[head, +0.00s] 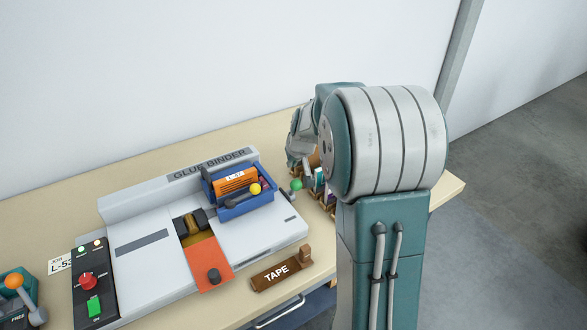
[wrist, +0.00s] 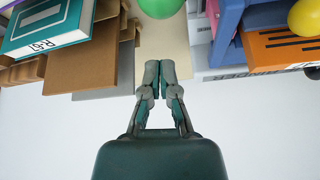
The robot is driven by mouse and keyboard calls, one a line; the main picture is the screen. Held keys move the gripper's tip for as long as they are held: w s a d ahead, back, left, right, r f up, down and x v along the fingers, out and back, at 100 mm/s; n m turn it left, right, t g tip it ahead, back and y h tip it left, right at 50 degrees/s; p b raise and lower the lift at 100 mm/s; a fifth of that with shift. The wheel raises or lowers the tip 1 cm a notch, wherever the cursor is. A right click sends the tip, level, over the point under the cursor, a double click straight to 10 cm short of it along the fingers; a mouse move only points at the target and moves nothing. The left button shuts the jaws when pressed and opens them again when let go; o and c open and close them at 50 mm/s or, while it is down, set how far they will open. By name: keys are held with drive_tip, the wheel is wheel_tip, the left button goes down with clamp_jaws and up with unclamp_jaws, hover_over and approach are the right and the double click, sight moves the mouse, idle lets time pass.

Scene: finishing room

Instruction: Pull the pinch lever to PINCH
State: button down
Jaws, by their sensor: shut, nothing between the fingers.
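The glue binder (head: 145,225) lies on the bench. A green ball knob (head: 296,184) stands at its right end; it also shows at the top edge of the wrist view (wrist: 160,6). A yellow ball knob (head: 256,189) sits on a dark arm at the blue carriage (head: 244,207), and shows at the top right of the wrist view (wrist: 306,17). No PINCH marking is readable, so I cannot tell which knob belongs to the pinch lever. My gripper (head: 307,178) is near the green knob, partly hidden by my arm. Its fingertips (wrist: 155,72) are together and empty, apart from the green knob in the wrist view.
Books, one teal (wrist: 45,30), stand in a wooden rack (wrist: 85,70) beside the green knob. An orange-labelled block (head: 237,181) lies in the carriage. A wooden TAPE block (head: 281,270) lies in front. An orange-knobbed lever (head: 14,281) and black control panel (head: 96,282) are at left.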

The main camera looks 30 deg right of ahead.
drive_tip(key=s+r, duration=0.5)
drive_tip(key=s, duration=0.3)
drive_tip(key=shift+r, duration=0.4)
